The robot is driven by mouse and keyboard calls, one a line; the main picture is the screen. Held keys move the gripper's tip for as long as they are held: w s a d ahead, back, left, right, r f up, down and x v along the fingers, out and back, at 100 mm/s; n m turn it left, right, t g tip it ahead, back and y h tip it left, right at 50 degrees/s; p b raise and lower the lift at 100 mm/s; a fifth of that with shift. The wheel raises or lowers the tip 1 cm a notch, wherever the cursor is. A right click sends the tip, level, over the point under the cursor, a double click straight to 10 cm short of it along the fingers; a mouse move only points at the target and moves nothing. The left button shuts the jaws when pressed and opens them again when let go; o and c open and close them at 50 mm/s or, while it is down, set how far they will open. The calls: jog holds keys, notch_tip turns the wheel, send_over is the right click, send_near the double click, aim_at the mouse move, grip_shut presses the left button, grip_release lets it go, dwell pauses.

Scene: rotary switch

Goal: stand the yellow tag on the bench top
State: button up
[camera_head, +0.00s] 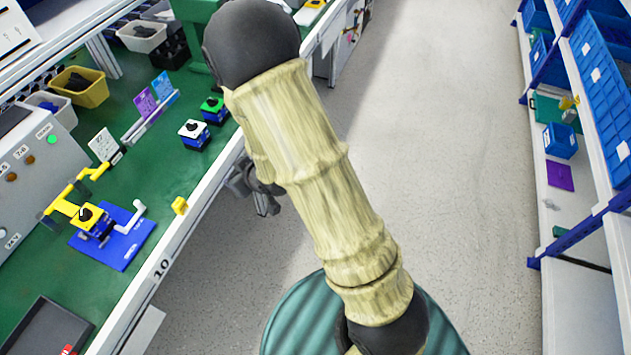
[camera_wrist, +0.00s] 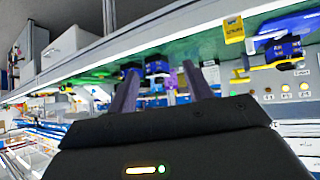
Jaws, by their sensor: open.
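The yellow tag (camera_head: 180,205) is a small yellow piece on the green bench top (camera_head: 165,185), close to its front edge. In the wrist view the yellow tag (camera_wrist: 234,29) shows dark print, too small to read, up and to the right of my fingers. I cannot tell whether it stands or lies. My gripper (camera_wrist: 160,88) is open, with nothing between its two dark fingers. In the head view my gripper (camera_head: 264,198) is partly hidden by my arm, just off the bench's front edge, right of the tag and apart from it.
A yellow-topped switch box (camera_head: 90,217) sits on a blue mat (camera_head: 125,243), with yellow and white clamp-like pieces around it. A white-topped switch (camera_head: 194,134) and green-topped switch (camera_head: 213,108) stand farther back. A dark tray (camera_head: 45,325) lies at front left. The aisle floor (camera_head: 440,130) is clear.

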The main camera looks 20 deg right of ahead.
jog(key=s+d+r+m+g+h, duration=0.2)
jog(key=s+d+r+m+g, duration=0.1)
jog(key=s+d+r, duration=0.2)
jog(key=s+d+r+m+g+h, duration=0.2)
jog(key=s+d+r, duration=0.3)
jog(key=s+d, duration=0.4)
jog(key=shift+s+d+m+g, duration=0.2)
jog(key=shift+s+m+g, duration=0.45)
jog(key=shift+s, duration=0.45)
jog(key=shift+o, duration=0.4)
jog(key=shift+r, duration=0.1)
